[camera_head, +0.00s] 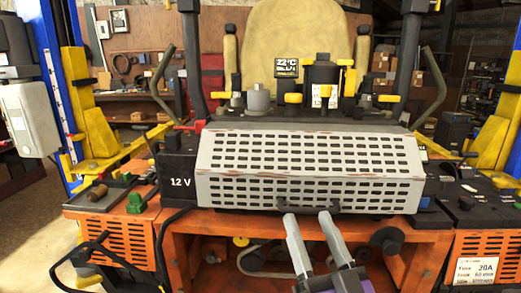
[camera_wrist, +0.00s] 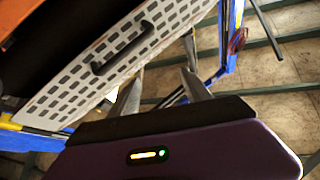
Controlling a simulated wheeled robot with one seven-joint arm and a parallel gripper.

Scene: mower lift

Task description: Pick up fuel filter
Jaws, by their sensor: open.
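My gripper (camera_head: 307,216) is open and empty, with two grey fingers in front of the lower edge of the slotted grey cover (camera_head: 310,152). In the wrist view my gripper (camera_wrist: 162,73) is beside the cover (camera_wrist: 60,98), apart from its black handle (camera_wrist: 122,47). The handle (camera_head: 340,208) also shows low on the cover in the head view. I cannot tell which part is the fuel filter. Behind the cover stand a grey round part (camera_head: 258,97) and a black cylinder (camera_head: 322,75) with a white label. Whatever is under the cover is hidden.
Orange side decks carry a tray (camera_head: 101,195) at left and dark parts (camera_head: 480,197) at right. Upright levers (camera_head: 162,80) and a tan seat (camera_head: 293,40) rise behind. Yellow lift arms (camera_head: 100,135) flank the machine.

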